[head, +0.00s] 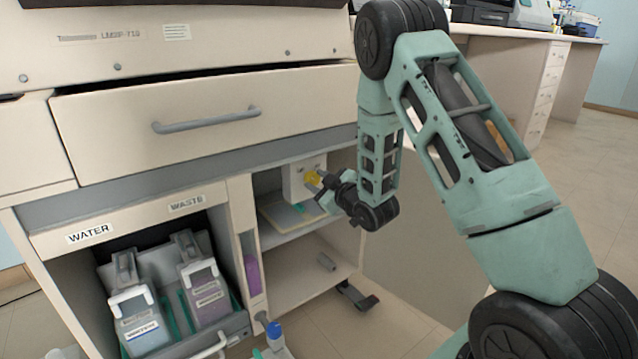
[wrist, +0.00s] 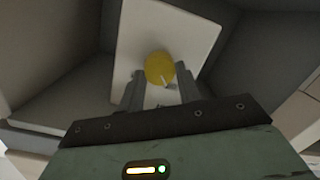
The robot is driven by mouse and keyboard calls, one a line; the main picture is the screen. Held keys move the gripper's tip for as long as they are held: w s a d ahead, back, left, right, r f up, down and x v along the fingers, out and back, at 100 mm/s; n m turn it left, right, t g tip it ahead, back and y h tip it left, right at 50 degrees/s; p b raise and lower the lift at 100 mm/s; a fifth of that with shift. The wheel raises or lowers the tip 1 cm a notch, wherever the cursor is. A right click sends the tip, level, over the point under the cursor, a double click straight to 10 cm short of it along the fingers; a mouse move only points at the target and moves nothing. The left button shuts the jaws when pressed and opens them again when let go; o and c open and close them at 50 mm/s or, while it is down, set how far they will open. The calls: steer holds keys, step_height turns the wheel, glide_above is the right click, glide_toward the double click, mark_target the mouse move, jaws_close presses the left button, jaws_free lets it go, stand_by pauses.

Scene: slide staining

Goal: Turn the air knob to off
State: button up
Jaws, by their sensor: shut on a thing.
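The air knob (head: 312,177) is yellow and sits on a pale box (head: 293,181) inside the open cabinet under the drawer. In the wrist view the yellow knob (wrist: 159,68) is round, with a small white pointer mark running toward its lower right, and the pale plate (wrist: 190,35) lies behind it. My gripper (head: 318,181) reaches into the cabinet from the right. In the wrist view my gripper (wrist: 160,82) has one finger on each side of the knob and is shut on it. Any label around the knob is not readable.
A shelf (head: 315,228) with a flat tray lies below the box. Left of it, a compartment holds a WATER container (head: 138,318) and a WASTE container (head: 206,292). A drawer (head: 200,110) is above. A bottle (head: 274,335) stands low in front.

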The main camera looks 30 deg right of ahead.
steer(key=shift+f+n, duration=0.1)
steer(key=shift+n, duration=0.3)
steer(key=o, duration=1)
steer(key=shift+s+d+r+p, duration=0.1)
steer(key=shift+s+r+p, duration=0.2)
steer(key=shift+s+p, duration=2.15)
steer(key=shift+s+d+r+p, duration=0.1)
steer(key=shift+s+r+p, duration=0.2)
steer(key=shift+s+p, duration=2.1)
steer(key=shift+s+d+r+p, duration=0.2)
steer(key=shift+s+p, duration=0.8)
steer(key=shift+s, duration=2.85)
steer(key=shift+a+r, duration=0.1)
